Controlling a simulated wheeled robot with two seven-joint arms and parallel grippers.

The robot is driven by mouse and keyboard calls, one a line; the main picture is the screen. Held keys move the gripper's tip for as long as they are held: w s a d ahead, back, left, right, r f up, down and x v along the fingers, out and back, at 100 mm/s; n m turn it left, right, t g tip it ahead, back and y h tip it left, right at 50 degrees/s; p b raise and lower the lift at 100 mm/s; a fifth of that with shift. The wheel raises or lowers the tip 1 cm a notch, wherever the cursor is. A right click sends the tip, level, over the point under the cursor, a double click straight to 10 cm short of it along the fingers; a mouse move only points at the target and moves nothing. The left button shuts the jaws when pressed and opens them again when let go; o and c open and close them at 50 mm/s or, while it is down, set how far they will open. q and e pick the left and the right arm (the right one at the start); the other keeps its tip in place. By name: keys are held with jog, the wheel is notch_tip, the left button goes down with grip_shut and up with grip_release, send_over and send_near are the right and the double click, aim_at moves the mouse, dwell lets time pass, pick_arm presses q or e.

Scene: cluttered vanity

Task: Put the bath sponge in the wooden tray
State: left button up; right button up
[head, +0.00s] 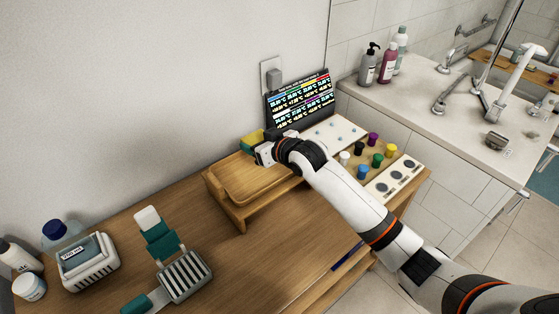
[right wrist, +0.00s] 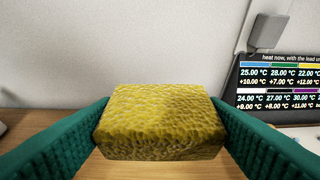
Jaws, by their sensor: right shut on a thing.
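The bath sponge (head: 250,140) is a yellow, pitted block, and my right gripper (head: 259,147) is shut on it. The right wrist view shows the sponge (right wrist: 160,122) between the two green finger pads, its near face towards the camera. In the head view the wooden tray (head: 228,196) is a shallow, rimmed tray on the left-middle of the wooden table. The sponge appears at the tray's far edge, seemingly raised; whether it touches anything is hidden. The gripper and forearm cover the tray's far right corner. My left gripper is not in view.
A dark display (head: 300,100) stands against the wall behind the gripper. A white panel (head: 335,133) and several coloured knobs (head: 377,160) lie right of the tray. A grey ribbed holder (head: 185,277) with green-and-white pieces and a white box (head: 92,272) stand at left. Bare table lies in front of the tray.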

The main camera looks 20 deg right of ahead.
jog(key=shift+w+d, duration=0.2)
jog(key=shift+w, duration=0.1)
send_over(262, 173)
notch_tip(262, 173, down, 5)
jog(key=shift+f, duration=0.1)
notch_tip(262, 173, down, 4)
jog(key=shift+f+p, duration=0.1)
jog(key=shift+p, duration=0.3)
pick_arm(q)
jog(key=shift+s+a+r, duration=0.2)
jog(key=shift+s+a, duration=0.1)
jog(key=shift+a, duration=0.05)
pick_arm(e)
jog(key=shift+f, duration=0.15)
jog(key=shift+f, duration=0.15)
jog(key=o, duration=1)
jog(key=shift+c, duration=0.2)
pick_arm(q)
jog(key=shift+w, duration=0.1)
